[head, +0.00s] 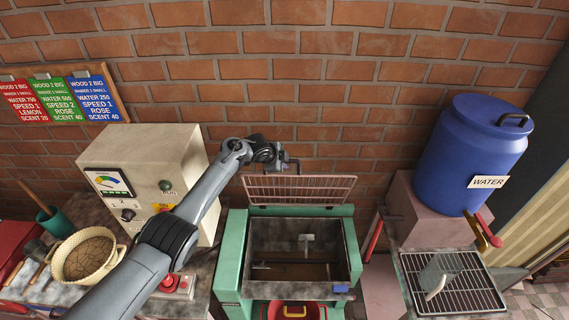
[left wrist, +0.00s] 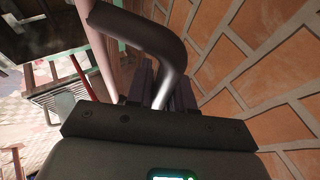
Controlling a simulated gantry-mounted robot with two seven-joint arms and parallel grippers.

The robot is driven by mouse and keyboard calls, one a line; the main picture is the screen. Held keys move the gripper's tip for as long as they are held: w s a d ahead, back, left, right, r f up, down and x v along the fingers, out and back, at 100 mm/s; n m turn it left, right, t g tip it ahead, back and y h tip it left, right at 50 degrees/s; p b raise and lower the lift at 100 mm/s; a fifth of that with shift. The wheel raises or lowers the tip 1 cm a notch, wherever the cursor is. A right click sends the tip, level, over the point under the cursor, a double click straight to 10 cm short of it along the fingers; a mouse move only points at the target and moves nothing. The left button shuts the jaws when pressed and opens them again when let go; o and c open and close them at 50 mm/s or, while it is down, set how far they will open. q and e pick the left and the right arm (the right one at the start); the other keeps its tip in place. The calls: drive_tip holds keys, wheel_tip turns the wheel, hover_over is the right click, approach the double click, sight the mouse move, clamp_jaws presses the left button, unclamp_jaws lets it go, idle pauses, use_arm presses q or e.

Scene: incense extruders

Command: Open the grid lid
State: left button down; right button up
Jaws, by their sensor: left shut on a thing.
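The grid lid (head: 300,189) is a reddish wire grid. It stands raised, near upright, at the back edge of the green machine (head: 232,262), by the brick wall. The machine's dark box (head: 300,238) is uncovered below it, with metal parts inside. My left gripper (head: 281,162) is at the top edge of the lid, shut on its dark bent handle (head: 297,163). In the left wrist view the handle (left wrist: 150,38) runs down between the fingers (left wrist: 160,92). My right gripper is not in view.
A beige control box (head: 150,180) stands left of the machine, partly behind my left arm. A blue water barrel (head: 478,155) stands at the right, above a wire rack (head: 470,290). A red bucket (head: 293,311) sits below the machine's box.

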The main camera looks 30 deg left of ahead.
use_arm(q)
drive_tip(key=c, duration=1.4)
unclamp_jaws()
drive_tip(key=shift+s, duration=0.1)
drive_tip(key=shift+v, duration=0.85)
drive_tip(key=v, duration=0.9)
drive_tip(key=shift+p, duration=0.3)
